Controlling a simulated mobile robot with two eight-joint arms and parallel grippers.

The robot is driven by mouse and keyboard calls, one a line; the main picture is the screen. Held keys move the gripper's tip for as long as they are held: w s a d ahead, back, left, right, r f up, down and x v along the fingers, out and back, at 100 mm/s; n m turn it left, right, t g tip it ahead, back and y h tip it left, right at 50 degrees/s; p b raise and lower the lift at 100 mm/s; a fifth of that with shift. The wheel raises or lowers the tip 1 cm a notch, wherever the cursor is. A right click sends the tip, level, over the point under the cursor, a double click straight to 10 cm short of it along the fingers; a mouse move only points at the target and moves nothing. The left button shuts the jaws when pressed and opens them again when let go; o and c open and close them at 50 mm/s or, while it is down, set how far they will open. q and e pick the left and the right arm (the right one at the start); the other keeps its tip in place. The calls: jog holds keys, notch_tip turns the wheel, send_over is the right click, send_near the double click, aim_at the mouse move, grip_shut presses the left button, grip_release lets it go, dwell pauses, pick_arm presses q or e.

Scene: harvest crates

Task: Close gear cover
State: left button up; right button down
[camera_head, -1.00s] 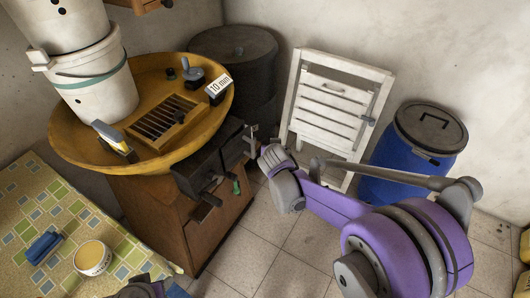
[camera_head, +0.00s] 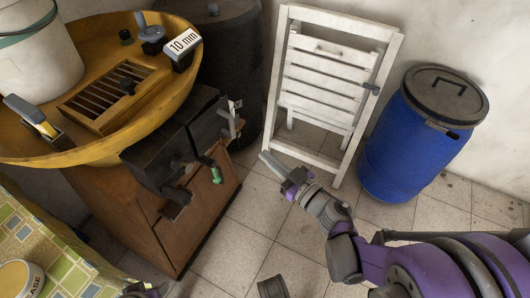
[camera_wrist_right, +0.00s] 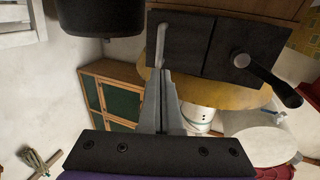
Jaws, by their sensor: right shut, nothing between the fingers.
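The dark gear housing (camera_head: 150,162) is mounted on the side of the brown wooden cabinet. Beside it is a second dark panel, seemingly the gear cover (camera_head: 205,130), with a pale metal handle (camera_head: 232,122) at its right edge. I cannot tell how far the cover is open. A crank with a green grip (camera_head: 216,174) sticks out below. My right gripper (camera_head: 264,157) is shut and empty, to the right of the handle and apart from it. In the right wrist view, its fingers (camera_wrist_right: 164,76) point towards the dark panels, near the metal handle (camera_wrist_right: 160,44). A purple-grey piece of my left gripper or wrist (camera_head: 142,290) shows at the bottom edge; its fingers are hidden.
A yellow basin (camera_head: 100,148) with a white bucket and a "10 mm" label (camera_head: 180,44) sits atop the cabinet (camera_head: 130,215). A black drum (camera_head: 236,75), a white folded chair (camera_head: 283,70) and a blue barrel (camera_head: 400,150) stand behind.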

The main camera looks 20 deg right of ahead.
jog(key=b, duration=0.1)
send_near(219, 130)
notch_tip(219, 130, up, 3)
jog(key=w+d, duration=0.1)
jog(key=w, duration=0.2)
pick_arm(q)
jog(key=shift+w+f, duration=0.1)
jog(key=shift+f, duration=0.6)
pick_arm(e)
jog(key=shift+s+d, duration=0.2)
jog(key=shift+w, duration=0.1)
jog(key=shift+w+d, duration=0.15)
jog(key=shift+w, duration=0.8)
pick_arm(q)
jog(key=shift+d, duration=0.15)
